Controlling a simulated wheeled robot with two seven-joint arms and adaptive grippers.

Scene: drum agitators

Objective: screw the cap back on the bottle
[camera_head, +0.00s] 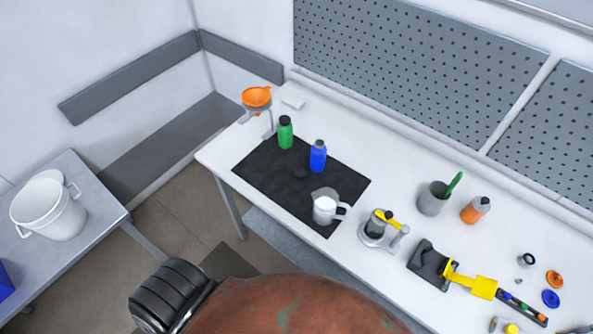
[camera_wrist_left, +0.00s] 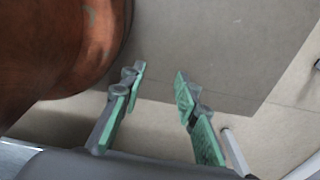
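A blue bottle (camera_head: 318,158) stands upright on the black mat (camera_head: 265,178). Its top looks dark grey; whether that is a bare neck or a cap is too small to tell. A small dark round thing (camera_head: 300,172), perhaps a black cap, lies on the mat just left of the blue bottle. A green bottle (camera_head: 286,135) with a black top stands behind it to the left. In the left wrist view my left gripper (camera_wrist_left: 160,82) is open and empty, above bare floor and away from the bottles. My right gripper is not in view.
A white jug (camera_head: 325,209) stands at the mat's right edge. An orange funnel (camera_head: 257,97) is at the table's far left end. A grey cup (camera_head: 433,198) and an orange bottle (camera_head: 474,210) stand right. A white bucket (camera_head: 52,212) sits on the left side table. The mat's left part is clear.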

